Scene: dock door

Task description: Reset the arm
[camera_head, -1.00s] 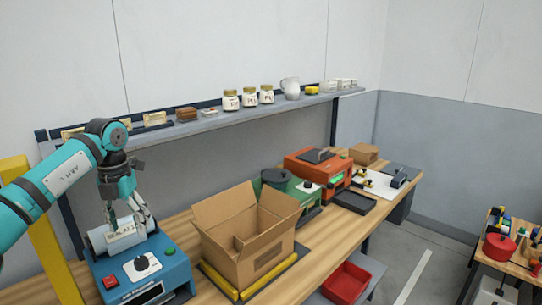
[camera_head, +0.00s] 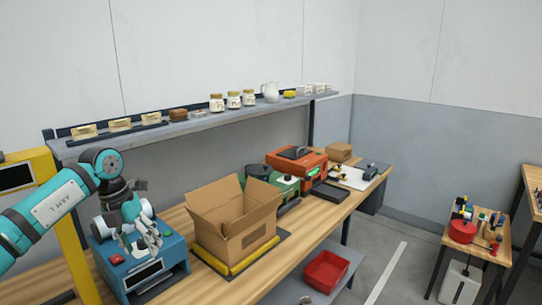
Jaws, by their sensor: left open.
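My left arm comes in from the left in the head view. Its gripper (camera_head: 143,246) hangs fingers down, open, over the front of a blue machine (camera_head: 158,271) with a red button, a green button and a roll on top. I cannot tell whether the fingers touch the machine. Nothing shows between the fingers. My right gripper is not in view.
An open cardboard box (camera_head: 236,238) stands on the wooden bench right of the blue machine. Beyond it are a green device (camera_head: 285,185) and an orange device (camera_head: 296,166). A shelf (camera_head: 190,129) with jars runs above. A red bin (camera_head: 325,271) sits lower. A yellow post (camera_head: 71,236) stands at left.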

